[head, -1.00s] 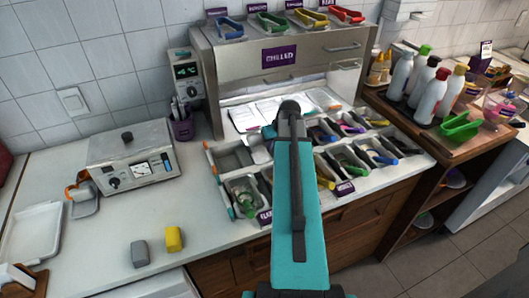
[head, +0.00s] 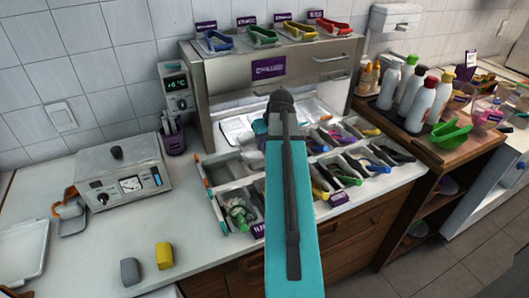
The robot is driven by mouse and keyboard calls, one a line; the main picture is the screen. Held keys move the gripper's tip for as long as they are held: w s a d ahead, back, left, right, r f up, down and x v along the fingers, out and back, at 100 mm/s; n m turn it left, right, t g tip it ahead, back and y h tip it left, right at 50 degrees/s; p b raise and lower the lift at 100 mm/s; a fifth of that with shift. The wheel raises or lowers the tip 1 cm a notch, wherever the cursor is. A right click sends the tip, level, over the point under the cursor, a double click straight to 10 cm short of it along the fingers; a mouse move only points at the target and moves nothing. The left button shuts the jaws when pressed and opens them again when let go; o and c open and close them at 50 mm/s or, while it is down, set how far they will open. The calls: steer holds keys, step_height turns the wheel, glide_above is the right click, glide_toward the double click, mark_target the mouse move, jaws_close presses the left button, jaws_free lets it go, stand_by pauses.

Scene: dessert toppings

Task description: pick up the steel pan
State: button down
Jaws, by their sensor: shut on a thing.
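Several small steel pans stand in rows on the counter in front of the chilled cabinet. The back-left pan (head: 229,172) looks empty. The front-left pan (head: 222,204) holds something green and pale. Others to the right hold coloured tongs or scoops. I cannot tell which steel pan is the task's. My teal arm reaches up the middle of the head view and covers part of the rows. My gripper is hidden behind the arm, so its jaws and anything in them do not show.
The chilled cabinet (head: 320,60) stands behind the pans, with coloured tongs on top. A steel appliance (head: 122,182) is at left. Grey (head: 130,271) and yellow (head: 164,255) blocks sit front left. Bottles (head: 418,103) crowd the right shelf. The left counter has free room.

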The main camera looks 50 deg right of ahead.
steer(key=shift+r, duration=1.35)
steer(key=shift+r, duration=0.15)
